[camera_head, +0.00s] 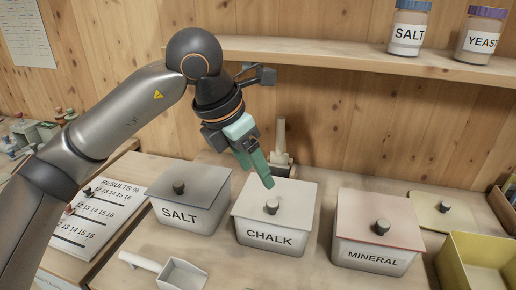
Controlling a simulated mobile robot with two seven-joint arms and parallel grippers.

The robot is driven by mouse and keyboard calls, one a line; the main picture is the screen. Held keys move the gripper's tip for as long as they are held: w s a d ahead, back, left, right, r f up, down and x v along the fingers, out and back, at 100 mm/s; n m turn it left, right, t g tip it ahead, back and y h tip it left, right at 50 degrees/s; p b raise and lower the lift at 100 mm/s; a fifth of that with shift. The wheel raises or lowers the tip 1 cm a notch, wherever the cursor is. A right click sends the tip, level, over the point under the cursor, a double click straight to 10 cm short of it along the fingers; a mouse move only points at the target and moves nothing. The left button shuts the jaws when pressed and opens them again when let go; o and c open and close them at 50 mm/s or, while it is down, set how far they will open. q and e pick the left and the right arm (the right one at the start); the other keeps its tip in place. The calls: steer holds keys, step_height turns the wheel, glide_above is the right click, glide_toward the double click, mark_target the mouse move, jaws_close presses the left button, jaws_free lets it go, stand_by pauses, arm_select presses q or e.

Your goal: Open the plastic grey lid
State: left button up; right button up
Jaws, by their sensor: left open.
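The grey lid (190,179) with a dark round knob (179,187) lies flat on the box labelled SALT (181,215), left of centre. The box labelled CHALK (266,238) beside it has a pale lid (295,197) with a dark knob. My left gripper (257,172), with green fingers, is open and empty. It points down and appears above the back of the CHALK lid, to the right of the grey lid and apart from its knob. My right gripper is out of view.
A box labelled MINERAL (374,257) with a pinkish lid stands at right. A yellow container (448,268) is at the far right. A white scoop (182,275) lies in front. A shelf (335,55) with jars runs above. A results board (98,210) is at left.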

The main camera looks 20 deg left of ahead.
mark_target(271, 203)
arm_select(q)
steer(key=x, duration=0.8)
steer(key=a+x, duration=0.1)
steer(key=x, duration=0.3)
steer(key=shift+w+p, duration=0.2)
steer(key=shift+p, duration=0.1)
jaws_close()
